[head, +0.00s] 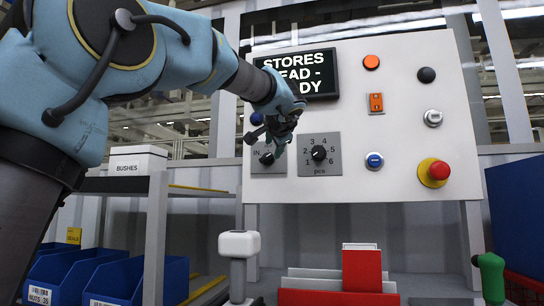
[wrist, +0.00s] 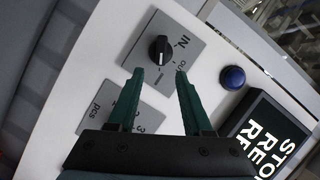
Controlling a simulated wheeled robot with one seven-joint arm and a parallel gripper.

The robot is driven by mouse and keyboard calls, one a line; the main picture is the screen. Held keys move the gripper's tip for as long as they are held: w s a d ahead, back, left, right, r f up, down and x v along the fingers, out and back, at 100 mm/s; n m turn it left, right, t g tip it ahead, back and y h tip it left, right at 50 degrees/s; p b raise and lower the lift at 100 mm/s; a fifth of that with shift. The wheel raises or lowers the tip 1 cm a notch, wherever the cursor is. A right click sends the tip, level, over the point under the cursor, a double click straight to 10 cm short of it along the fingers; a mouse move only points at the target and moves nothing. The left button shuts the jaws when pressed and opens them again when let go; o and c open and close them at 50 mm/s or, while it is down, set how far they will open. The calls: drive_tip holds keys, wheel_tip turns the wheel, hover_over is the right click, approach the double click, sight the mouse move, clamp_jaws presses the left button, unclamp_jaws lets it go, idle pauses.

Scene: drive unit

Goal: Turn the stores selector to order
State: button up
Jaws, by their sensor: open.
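The stores selector (wrist: 160,49) is a black knob on a grey plate (wrist: 150,72) with IN, OUT and a third, smaller label that is hard to read. In the head view the selector (head: 267,158) sits at the panel's lower left, partly covered by my gripper (head: 281,146). In the wrist view my gripper (wrist: 160,72) is open, its two green fingers pointing at the plate with the knob between and just beyond the tips. Nothing is held; contact with the knob does not show.
The pcs dial (head: 319,154) is right beside the selector plate. A blue button (wrist: 232,77) and the STORES display (head: 310,74) are close by. The panel also carries a red emergency button (head: 434,172). A shelf with a BUSHES box (head: 138,160) stands at left.

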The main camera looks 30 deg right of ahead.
drive_tip(key=v, duration=0.5)
drive_tip(key=shift+s+b, duration=0.2)
drive_tip(key=shift+b, duration=0.1)
